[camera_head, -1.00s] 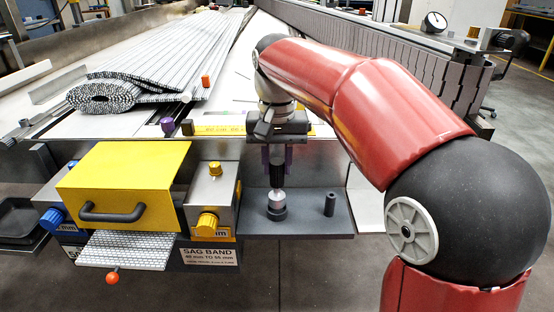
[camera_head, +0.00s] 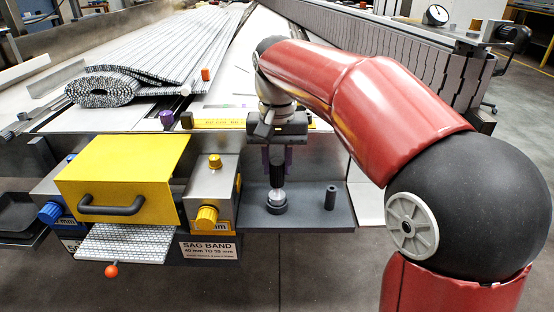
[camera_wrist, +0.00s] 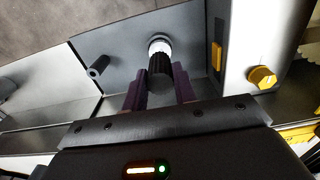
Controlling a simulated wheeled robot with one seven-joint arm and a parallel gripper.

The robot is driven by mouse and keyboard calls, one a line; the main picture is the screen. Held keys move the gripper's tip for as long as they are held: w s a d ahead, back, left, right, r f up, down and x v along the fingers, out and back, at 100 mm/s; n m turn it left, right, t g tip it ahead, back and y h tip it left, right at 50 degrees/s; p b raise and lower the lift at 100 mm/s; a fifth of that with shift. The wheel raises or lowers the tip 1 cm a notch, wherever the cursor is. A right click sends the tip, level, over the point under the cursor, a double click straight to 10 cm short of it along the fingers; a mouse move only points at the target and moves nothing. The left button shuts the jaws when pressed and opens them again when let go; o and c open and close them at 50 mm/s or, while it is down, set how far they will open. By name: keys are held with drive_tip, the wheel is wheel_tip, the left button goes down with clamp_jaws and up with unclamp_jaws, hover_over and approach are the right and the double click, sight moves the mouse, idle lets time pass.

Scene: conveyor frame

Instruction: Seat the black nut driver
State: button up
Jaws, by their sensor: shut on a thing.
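The black nut driver (camera_head: 277,182) is upright below my gripper (camera_head: 277,172), over the dark grey shelf. Its ribbed black handle (camera_wrist: 160,66) is between my purple fingers in the wrist view, and my gripper is shut on it. Its silver lower part meets a round black holder (camera_head: 277,208) on the shelf. How deep the tip sits in the holder is hidden.
A short black hollow post (camera_head: 331,198) stands on the shelf (camera_head: 312,217) to the right. A grey block with yellow knobs (camera_head: 207,217) and a yellow cover (camera_head: 125,165) with a black handle are on the left. The slatted belt roll (camera_head: 100,92) lies behind.

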drive_tip(key=shift+f, duration=0.6)
drive_tip(key=o, duration=1.1)
drive_tip(key=shift+o, duration=0.2)
wheel_tip(320, 180, up, 8)
drive_tip(key=shift+f+p, duration=0.25)
drive_tip(key=shift+p, duration=0.5)
drive_tip(key=shift+r, duration=0.15)
